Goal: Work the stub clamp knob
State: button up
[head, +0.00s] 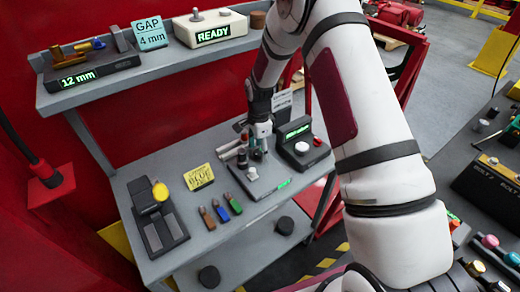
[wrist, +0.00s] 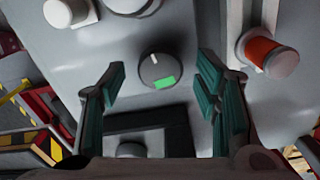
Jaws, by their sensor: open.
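A round dark grey knob (wrist: 152,67) with a white pointer line sits on a pale grey panel in the wrist view, and I take it to be the stub clamp knob. My gripper (wrist: 161,76) is open, with one teal-padded finger to each side of the knob and clear gaps between. In the head view my gripper (head: 258,152) points down over the back of the lower bench, and it hides what lies directly under it. I cannot tell whether the fingertips reach the knob's height.
White knobs (wrist: 66,12) are at upper left. In the head view a black box with a green display (head: 302,143) stands right of my gripper, and a yellow note (head: 199,177) lies left.

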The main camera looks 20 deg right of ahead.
jog(key=shift+f, duration=0.35)
jog(key=shift+c, duration=0.6)
jog(key=c, duration=1)
